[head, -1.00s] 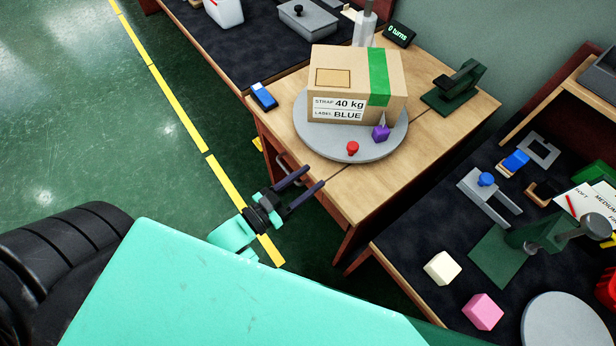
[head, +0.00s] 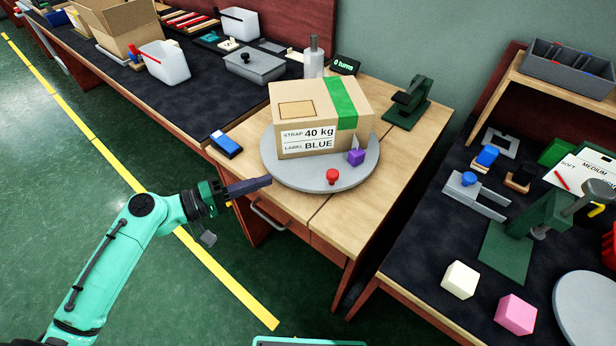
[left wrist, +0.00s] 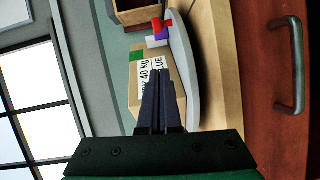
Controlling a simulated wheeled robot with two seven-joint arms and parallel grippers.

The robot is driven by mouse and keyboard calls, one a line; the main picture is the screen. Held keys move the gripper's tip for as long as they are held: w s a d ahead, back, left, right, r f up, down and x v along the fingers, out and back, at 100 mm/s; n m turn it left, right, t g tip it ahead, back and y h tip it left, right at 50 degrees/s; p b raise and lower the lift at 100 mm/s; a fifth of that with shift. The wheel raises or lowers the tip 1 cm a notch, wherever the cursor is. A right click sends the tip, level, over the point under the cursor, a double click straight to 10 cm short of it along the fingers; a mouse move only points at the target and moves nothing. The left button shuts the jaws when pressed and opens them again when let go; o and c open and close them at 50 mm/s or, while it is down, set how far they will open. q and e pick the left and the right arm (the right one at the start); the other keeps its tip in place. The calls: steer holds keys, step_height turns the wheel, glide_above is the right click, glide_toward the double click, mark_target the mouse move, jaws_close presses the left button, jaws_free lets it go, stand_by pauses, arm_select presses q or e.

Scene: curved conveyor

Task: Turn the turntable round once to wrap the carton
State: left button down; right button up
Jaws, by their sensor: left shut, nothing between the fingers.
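The carton (head: 350,104) stands on the round grey turntable (head: 285,177) on the wooden table. It has a green strip, a tan patch and a label reading "STRAP 40 kg, LABEL BLUE". A red knob (head: 332,177) stands on the turntable's near rim, and a purple block (head: 356,157) sits beside the carton. A counter (head: 345,65) behind reads "0 turns". My left gripper (head: 268,182) is shut and empty, by the turntable's near left edge. In the left wrist view its closed fingers (left wrist: 160,100) point towards the carton (left wrist: 136,80). My right gripper is out of view.
A blue and white item (head: 226,144) lies at the table's left corner. A dark green device (head: 407,103) stands at the back right. A drawer handle (head: 268,216) sticks out below the table edge. The right bench holds a white block (head: 460,280) and a pink block (head: 515,314).

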mark_target(312, 185)
arm_select(q)
steer(key=p+x, duration=0.2)
steer(key=x, duration=0.7)
steer(key=shift+d+r, duration=0.1)
steer(key=shift+r, duration=0.1)
steer(key=d, duration=0.1)
steer(key=p, duration=0.1)
steer(key=d, duration=0.1)
steer(key=shift+s+d+f+p, duration=0.25)
steer(key=shift+s+d+p, duration=0.05)
steer(key=shift+s, duration=0.1)
steer(key=shift+s+d+f, duration=0.15)
steer(key=shift+d+f, duration=0.1)
steer(key=shift+d, duration=0.15)
